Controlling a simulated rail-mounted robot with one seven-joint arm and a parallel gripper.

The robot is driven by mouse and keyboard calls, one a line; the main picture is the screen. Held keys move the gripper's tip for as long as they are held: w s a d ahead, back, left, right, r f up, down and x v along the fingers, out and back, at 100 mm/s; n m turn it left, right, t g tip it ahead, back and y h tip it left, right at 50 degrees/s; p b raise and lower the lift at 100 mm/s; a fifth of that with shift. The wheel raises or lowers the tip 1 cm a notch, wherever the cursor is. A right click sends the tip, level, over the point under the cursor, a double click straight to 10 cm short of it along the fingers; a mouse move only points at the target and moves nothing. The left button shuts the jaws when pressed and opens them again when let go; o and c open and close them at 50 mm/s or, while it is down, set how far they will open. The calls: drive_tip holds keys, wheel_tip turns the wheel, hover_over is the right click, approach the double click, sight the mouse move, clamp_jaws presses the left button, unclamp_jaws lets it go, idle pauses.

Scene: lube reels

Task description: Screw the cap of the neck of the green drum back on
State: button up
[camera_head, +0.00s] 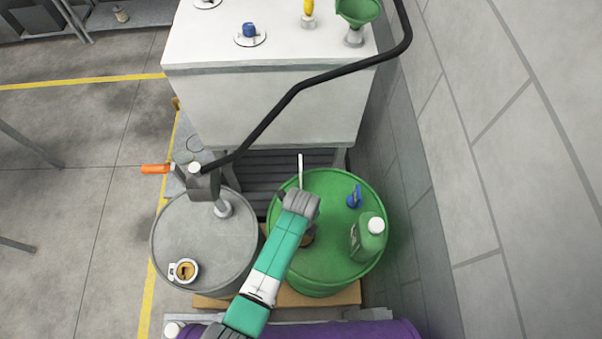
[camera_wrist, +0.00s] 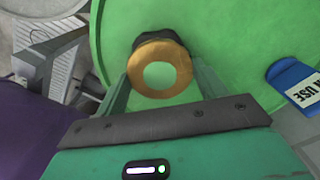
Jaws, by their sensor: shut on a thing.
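The green drum (camera_head: 330,270) stands on the right, beside the grey drum, and its green top fills much of the wrist view (camera_wrist: 235,45). My gripper (camera_head: 307,232) reaches over the left part of its top. In the wrist view my gripper (camera_wrist: 160,85) has its two fingers on either side of a round brass-coloured cap (camera_wrist: 160,47) with a pale green centre, and is shut on it. A dark neck piece (camera_wrist: 156,36) shows just behind the cap. Whether the cap sits on the neck's thread or just above it, I cannot tell. My gripper hides most of this in the head view.
A blue tag (camera_head: 355,196) and a green jug with a white cap (camera_head: 369,243) stand on the green drum's right side. The grey drum (camera_head: 205,245) carries a pump with a black hose (camera_head: 290,98). A white tank (camera_head: 270,100) stands behind; a wall is at right.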

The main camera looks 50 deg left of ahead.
drive_tip(key=m+p, duration=0.1)
drive_tip(key=m, duration=0.2)
drive_tip(key=shift+r, duration=0.1)
drive_tip(key=shift+m, duration=1.1)
drive_tip(key=shift+m+p, duration=0.3)
drive_tip(key=shift+m, duration=1)
drive_tip(key=o, duration=1.1)
drive_tip(key=shift+o, duration=0.5)
